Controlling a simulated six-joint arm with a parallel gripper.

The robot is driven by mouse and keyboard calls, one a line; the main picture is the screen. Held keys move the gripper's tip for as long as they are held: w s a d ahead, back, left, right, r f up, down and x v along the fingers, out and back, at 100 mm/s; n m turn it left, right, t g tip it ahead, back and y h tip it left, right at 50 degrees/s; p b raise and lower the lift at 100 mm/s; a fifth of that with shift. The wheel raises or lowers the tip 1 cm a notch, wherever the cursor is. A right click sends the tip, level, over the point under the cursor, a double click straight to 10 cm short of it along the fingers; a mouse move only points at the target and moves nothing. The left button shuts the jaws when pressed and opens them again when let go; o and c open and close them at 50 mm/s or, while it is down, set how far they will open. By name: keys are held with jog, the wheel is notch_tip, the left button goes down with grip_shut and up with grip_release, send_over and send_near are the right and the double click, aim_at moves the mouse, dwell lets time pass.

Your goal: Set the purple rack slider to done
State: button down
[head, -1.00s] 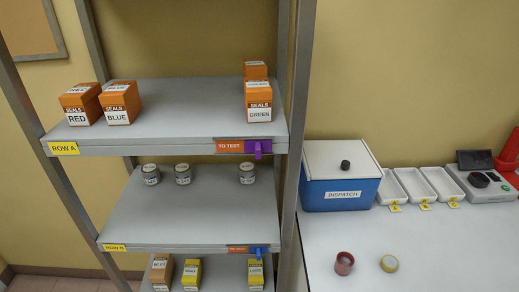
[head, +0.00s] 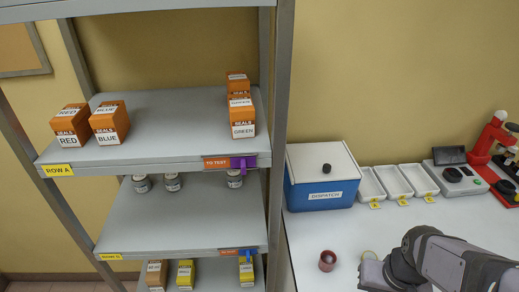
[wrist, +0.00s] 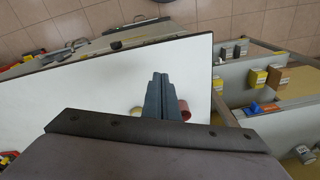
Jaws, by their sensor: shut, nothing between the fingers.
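The purple slider (head: 243,162) sits on the front edge of the ROW A shelf (head: 165,166), at its right end. An orange TO TEST label (head: 216,163) shows just left of it. No "done" wording is readable there. My gripper (wrist: 160,78) is shut and empty in the wrist view, pointing over the white table. In the head view my arm enters at the lower right, well apart from the slider. The purple slider cannot be made out in the wrist view.
A blue slider (head: 246,254) is on the ROW B shelf edge below. The rack's right upright (head: 277,150) stands beside the sliders. The blue dispatch box (head: 321,194), a red cup (head: 327,260) and white trays (head: 397,180) are on the table (head: 318,228).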

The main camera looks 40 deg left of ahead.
jog(key=w+a+r+n+t+y+p, duration=0.15)
jog(key=w+a+r, duration=0.25)
jog(key=a+r, duration=0.6)
jog(key=w+a+r+y, duration=0.3)
jog(key=w+a+r, duration=0.1)
jog(key=a+r, duration=0.6)
jog(key=s+a+r+n+y, duration=0.1)
jog(key=a+r+y, duration=0.15)
jog(key=r, duration=0.75)
jog(key=s+r+n+g, duration=0.3)
jog(key=s, duration=0.3)
jog(key=shift+h, duration=0.3)
jog(key=shift+a+f, duration=0.1)
